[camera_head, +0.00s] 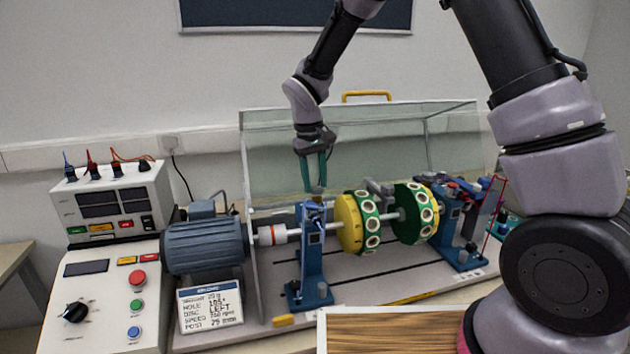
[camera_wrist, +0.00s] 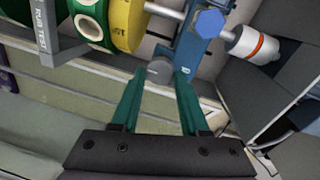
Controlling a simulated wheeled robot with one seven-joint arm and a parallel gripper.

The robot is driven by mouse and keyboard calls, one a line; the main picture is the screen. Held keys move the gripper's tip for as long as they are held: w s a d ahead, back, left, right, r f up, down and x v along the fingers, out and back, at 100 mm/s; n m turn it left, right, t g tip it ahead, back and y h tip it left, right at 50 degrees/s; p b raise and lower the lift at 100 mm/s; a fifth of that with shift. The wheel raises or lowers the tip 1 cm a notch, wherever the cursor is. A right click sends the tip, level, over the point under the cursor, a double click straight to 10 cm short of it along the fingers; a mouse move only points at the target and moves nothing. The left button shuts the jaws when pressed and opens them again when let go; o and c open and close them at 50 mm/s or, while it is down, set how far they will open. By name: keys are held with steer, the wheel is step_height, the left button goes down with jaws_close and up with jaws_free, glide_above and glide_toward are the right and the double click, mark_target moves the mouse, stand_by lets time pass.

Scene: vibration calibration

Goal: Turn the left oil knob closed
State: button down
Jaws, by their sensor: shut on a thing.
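The left oil knob (camera_wrist: 160,72) is a small grey round knob atop the left blue bearing post (camera_head: 313,262). In the head view its top (camera_head: 317,189) shows just at my fingertips. My gripper (camera_head: 314,186) points down over this post, with its green fingers on either side of the knob. In the wrist view my gripper (camera_wrist: 160,78) has the knob between its fingertips, and it is shut on it. The fingers hide part of the knob in the head view, and its turned angle cannot be told.
A shaft carries two yellow-green discs (camera_head: 349,224) right of the post. A blue-grey motor (camera_head: 203,243) and a control box (camera_head: 108,306) stand left. A clear raised cover (camera_head: 400,145) stands close behind my gripper. A second blue post (camera_head: 447,235) stands right.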

stand_by(0.4)
steer(key=shift+c, duration=2.1)
jaws_free()
step_height(320, 180, up, 11)
steer(key=a, duration=0.1)
steer(key=shift+s+f, duration=0.15)
steer(key=shift+s, duration=0.15)
